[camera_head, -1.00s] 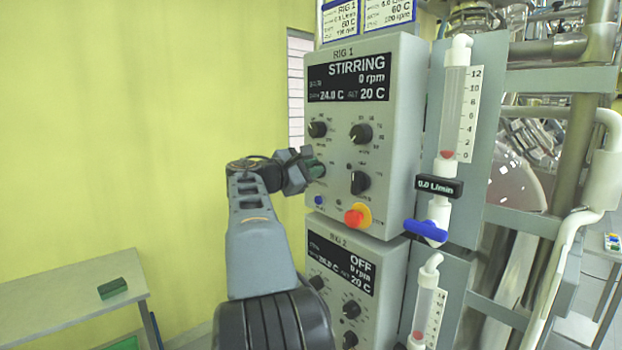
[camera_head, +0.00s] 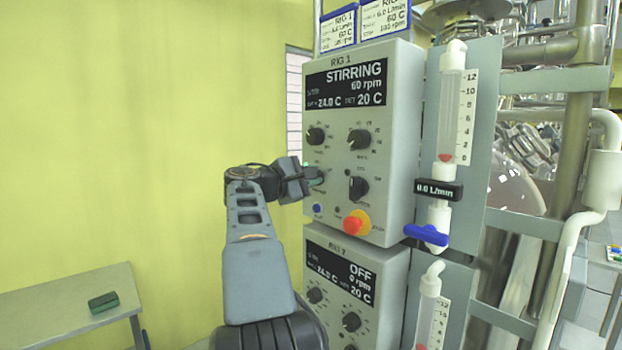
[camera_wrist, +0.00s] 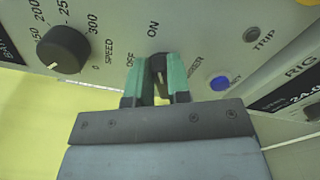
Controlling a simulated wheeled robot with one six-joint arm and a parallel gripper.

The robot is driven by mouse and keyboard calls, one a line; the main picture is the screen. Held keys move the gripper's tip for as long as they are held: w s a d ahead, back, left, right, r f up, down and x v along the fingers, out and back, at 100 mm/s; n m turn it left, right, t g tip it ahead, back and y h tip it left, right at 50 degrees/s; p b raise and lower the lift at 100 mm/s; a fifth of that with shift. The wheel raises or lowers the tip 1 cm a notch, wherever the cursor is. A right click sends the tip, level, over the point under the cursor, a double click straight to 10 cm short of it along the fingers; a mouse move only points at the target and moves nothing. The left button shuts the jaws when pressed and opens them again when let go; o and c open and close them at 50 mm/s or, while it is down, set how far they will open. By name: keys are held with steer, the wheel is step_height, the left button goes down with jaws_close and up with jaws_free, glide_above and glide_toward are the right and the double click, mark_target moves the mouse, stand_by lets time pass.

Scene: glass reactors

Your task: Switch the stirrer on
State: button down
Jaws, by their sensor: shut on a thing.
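The RIG 1 control box (camera_head: 350,215) carries a display (camera_head: 346,84) reading STIRRING, 60 rpm, 24.0 C, SET 20 C. My gripper (camera_head: 314,176) is at the left side of its panel, below the speed knob (camera_head: 316,136). In the wrist view, the green-tipped jaws of my gripper (camera_wrist: 159,85) are shut on the dark stirrer switch (camera_wrist: 159,66), one jaw on each side. OFF and ON are printed above it, and the switch's visible end points towards ON. The jaws hide part of the switch.
The speed knob (camera_wrist: 63,50) is left of my jaws in the wrist view; a blue button (camera_wrist: 219,83) is right. A red-and-yellow stop button (camera_head: 356,222) sits lower on the panel. RIG 2's box (camera_head: 335,290), reading OFF, is below. A blue-handled flowmeter valve (camera_head: 426,235) stands right.

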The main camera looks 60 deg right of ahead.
steer(key=c, duration=1.1)
jaws_free()
steer(key=shift+o, duration=0.2)
steer(key=shift+a, duration=0.1)
steer(key=b+v, duration=0.1)
steer(key=v, duration=1.2)
steer(key=shift+w+a, duration=0.2)
steer(key=shift+a, duration=0.1)
